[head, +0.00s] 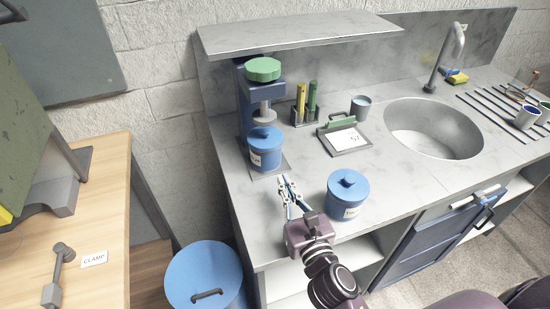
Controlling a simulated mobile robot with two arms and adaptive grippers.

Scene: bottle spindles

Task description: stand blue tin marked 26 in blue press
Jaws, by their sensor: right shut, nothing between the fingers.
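The blue press (244,105) stands at the left end of the counter, with a green knob on top and a grey pressing pad below it. A lidded blue tin (265,158) with a pale label stands upright on the press's base, under the pad. A second lidded blue tin (347,200) stands on the counter near the front edge; its label is partly visible. I cannot read either label surely. My right gripper (288,190) is shut and empty, in front of the press and left of the second tin. My left gripper is not in view.
A card stand (345,138), a pen holder (308,115) and a grey cup (360,107) sit behind the tins. The sink (435,127) is to the right. A shelf (290,33) overhangs the press. A blue bin (205,268) stands beside the counter.

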